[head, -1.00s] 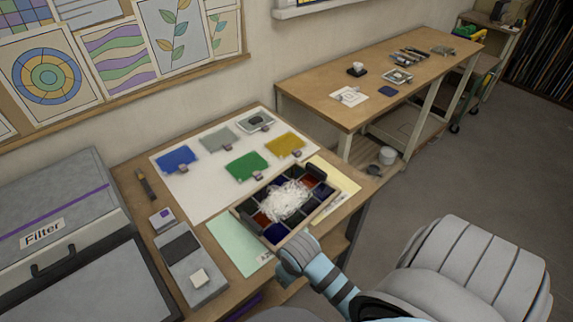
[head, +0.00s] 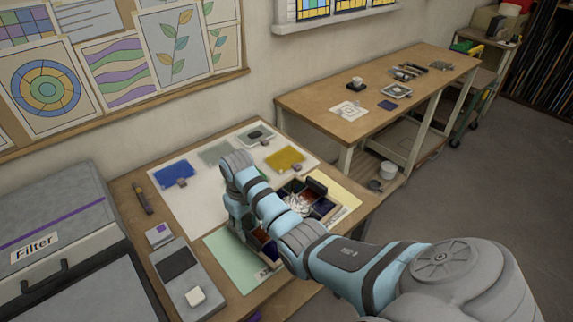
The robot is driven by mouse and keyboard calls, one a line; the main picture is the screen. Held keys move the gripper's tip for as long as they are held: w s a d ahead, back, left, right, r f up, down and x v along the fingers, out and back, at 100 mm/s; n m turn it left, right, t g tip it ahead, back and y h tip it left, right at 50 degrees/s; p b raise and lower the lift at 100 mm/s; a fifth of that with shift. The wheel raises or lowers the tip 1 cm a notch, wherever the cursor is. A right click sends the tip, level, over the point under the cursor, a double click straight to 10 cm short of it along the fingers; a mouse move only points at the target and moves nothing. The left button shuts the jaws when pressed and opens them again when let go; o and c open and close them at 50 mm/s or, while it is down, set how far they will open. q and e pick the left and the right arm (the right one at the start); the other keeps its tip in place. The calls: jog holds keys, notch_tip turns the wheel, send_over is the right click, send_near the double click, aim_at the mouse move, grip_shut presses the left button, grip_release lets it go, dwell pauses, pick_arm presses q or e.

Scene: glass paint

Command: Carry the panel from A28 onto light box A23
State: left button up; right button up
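Coloured glass panels lie on a white board (head: 170,208) on the near table: a blue one (head: 174,173), a grey-green one (head: 215,153) and a yellow one (head: 285,159). A light frame with a dark piece (head: 257,135) lies at the back. No A28 or A23 label is readable, so I cannot tell which panel or surface is meant. My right gripper (head: 240,218) points down near the left side of the compartment tray; its fingertips are hidden or too small to read. My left gripper is not in view.
The compartment tray (head: 322,207), with white shreds, is partly covered by my arm. A grey device with a dark screen (head: 181,264) and a grey box marked Filter (head: 55,215) stand left. A far bench (head: 330,98) holds small items. Floor at right is clear.

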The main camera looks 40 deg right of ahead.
aim_at(249, 236)
jog(key=f, duration=0.5)
jog(key=shift+s+f+b, duration=0.25)
jog(key=shift+f+b, duration=0.1)
jog(key=shift+b, duration=0.05)
grip_shut()
jog(key=shift+r, duration=0.1)
